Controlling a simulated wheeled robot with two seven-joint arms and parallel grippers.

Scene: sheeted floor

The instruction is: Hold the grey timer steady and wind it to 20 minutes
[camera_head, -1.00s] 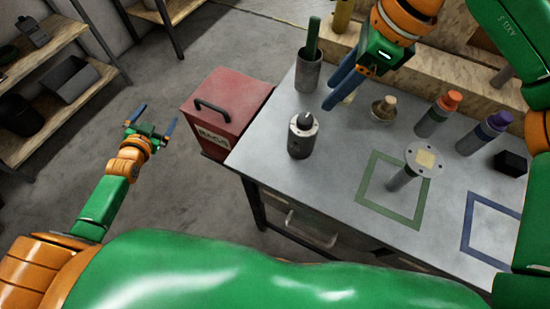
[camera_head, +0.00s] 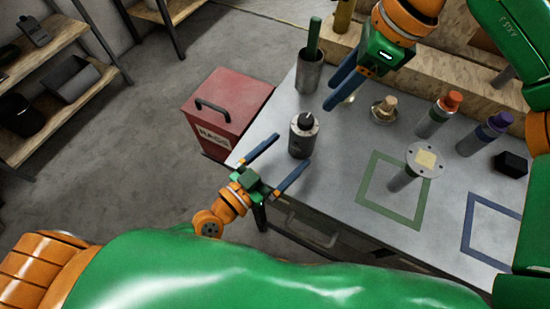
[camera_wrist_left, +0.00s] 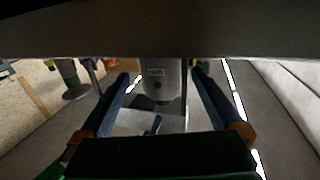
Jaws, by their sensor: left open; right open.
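The grey timer (camera_head: 301,143), a short upright cylinder with a black knob on top, stands near the left end of the grey table. In the left wrist view the grey timer (camera_wrist_left: 163,80) with a small label shows ahead, between the two blue fingers. My left gripper (camera_head: 292,151) is open at the table's near left edge, its fingers pointing toward the timer and apart from it. My right gripper (camera_head: 331,96) is open above the table, behind and right of the timer, with its blue fingers pointing down and left.
A red bin (camera_head: 226,105) stands left of the table. A grey cup (camera_head: 308,75) with a green stick is behind the timer. A brass-topped piece (camera_head: 384,109), an orange-capped bottle (camera_head: 438,115), a purple-capped bottle (camera_head: 485,134) and a round-topped stand (camera_head: 424,160) are to the right.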

